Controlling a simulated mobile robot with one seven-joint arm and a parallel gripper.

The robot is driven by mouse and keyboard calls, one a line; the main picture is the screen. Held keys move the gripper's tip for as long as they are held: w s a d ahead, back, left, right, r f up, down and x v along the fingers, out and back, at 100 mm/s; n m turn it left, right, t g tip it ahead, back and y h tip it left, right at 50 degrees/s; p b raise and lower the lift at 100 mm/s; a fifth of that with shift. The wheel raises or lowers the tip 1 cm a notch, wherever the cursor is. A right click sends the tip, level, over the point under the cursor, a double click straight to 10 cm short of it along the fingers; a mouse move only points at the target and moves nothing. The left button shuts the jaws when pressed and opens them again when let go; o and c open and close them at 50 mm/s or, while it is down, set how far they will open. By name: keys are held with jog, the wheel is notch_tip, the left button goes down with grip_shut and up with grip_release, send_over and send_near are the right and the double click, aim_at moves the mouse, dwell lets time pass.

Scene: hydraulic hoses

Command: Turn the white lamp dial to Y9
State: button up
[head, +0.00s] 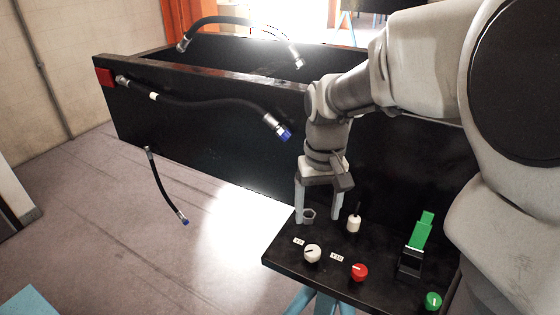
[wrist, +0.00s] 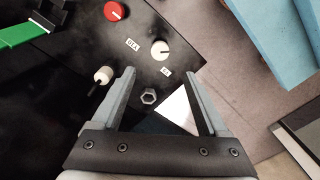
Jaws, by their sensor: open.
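The white dial (head: 312,253) sits near the front edge of the black panel, with a dark line on its face. It also shows in the wrist view (wrist: 160,49). One small label (head: 298,241) is at its upper left and seems to read Y9. Another label (head: 336,257) is at its right and seems to read Y10. I cannot tell exactly which label the line points to. My gripper (head: 318,220) is open and empty, pointing down behind the dial. In the wrist view, my fingers (wrist: 158,75) stand either side of a hex nut, with the dial beyond the tips.
The hex nut (head: 309,215) and a white-based lever (head: 354,223) stand close to my fingers. A red dial (head: 360,271), a green dial (head: 433,300) and a green-handled switch (head: 420,234) are to the right. A black wall with hoses (head: 210,102) rises behind.

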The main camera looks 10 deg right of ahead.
aim_at(313, 250)
notch_tip(313, 250, down, 12)
jog(key=shift+r+b, duration=0.15)
jog(key=shift+b, duration=0.15)
jog(key=shift+c, duration=0.4)
grip_shut()
